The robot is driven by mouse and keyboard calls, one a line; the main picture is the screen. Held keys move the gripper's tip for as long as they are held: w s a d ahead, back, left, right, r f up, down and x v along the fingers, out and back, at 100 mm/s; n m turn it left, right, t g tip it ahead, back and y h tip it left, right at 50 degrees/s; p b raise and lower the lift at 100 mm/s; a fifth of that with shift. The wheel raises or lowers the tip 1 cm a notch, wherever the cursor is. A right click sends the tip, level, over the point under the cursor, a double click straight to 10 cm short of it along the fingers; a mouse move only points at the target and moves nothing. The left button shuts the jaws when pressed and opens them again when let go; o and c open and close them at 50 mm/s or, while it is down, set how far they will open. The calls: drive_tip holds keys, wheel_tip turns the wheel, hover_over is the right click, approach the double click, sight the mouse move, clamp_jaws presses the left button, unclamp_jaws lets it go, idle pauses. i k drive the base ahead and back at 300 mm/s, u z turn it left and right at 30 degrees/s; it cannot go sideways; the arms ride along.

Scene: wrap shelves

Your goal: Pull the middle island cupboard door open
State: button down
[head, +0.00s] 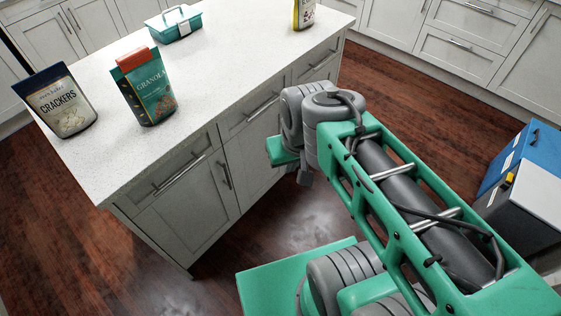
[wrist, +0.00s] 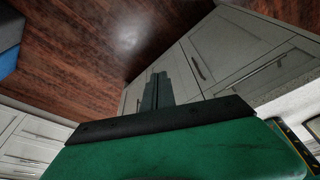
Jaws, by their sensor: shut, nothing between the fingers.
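The island (head: 150,185) has pale grey doors under drawers. The middle cupboard door (head: 248,150) is partly covered by my arm in the head view, and its handle is not seen. It looks closed where it shows. In the wrist view the island is upside down, and the middle door (wrist: 182,75) lies behind my fingers. My gripper (wrist: 157,82) is shut and empty, with its two dark fingers together, pointing along the island front. I cannot tell whether the fingertips touch the door. The fingers are hidden in the head view.
The left cupboard door (head: 188,210) has a vertical bar handle (head: 224,176); a drawer handle (head: 262,107) sits above the middle door. A blue-and-grey bin (head: 515,170) is at right.

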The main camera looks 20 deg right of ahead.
sight(251, 174)
drive_tip(key=k, duration=0.5)
drive_tip(key=z, duration=1)
drive_tip(key=i, duration=0.75)
drive_tip(key=u, duration=2)
